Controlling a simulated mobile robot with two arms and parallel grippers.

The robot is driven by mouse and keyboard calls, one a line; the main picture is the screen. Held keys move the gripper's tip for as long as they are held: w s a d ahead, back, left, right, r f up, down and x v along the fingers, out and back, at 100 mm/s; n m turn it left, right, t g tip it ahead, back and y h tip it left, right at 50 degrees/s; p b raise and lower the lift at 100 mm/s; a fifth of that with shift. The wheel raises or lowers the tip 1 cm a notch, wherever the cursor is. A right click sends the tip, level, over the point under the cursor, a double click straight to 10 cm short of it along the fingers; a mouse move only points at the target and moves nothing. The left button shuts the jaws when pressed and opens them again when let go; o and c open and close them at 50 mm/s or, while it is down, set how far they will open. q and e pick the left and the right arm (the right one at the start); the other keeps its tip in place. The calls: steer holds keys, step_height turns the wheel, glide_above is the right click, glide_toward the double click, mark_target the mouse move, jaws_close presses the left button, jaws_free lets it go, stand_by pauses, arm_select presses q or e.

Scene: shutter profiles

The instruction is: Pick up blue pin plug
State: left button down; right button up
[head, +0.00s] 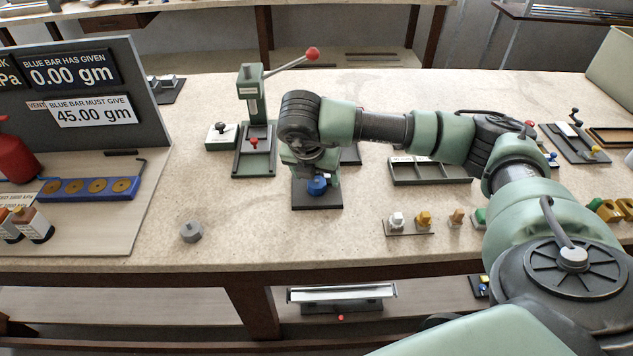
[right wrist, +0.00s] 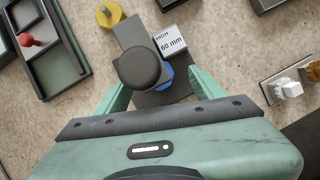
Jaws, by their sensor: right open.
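The blue pin plug (head: 317,185) stands on a dark base plate (head: 318,202) near the middle of the table. In the right wrist view only a blue sliver (right wrist: 167,76) shows, beside and below a dark round knob (right wrist: 140,66) that hides much of it. My right gripper (head: 311,176) points down over the plate. In the right wrist view its open green fingers (right wrist: 158,82) lie on either side of the blue part and the knob. I cannot tell whether either finger touches them. My left gripper is not in view.
A green lever press (head: 254,135) with a red knob stands behind left. White and yellow plugs on a small plate (head: 408,230) sit to the right. A grey knobbed weight (head: 191,231) stands at front left.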

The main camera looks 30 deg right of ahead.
mark_target(317, 180)
steer(key=shift+p+x, duration=0.3)
steer(key=shift+x, duration=1.4)
steer(key=shift+w, duration=0.1)
steer(key=shift+c, duration=0.3)
jaws_close()
steer(key=shift+r, duration=0.1)
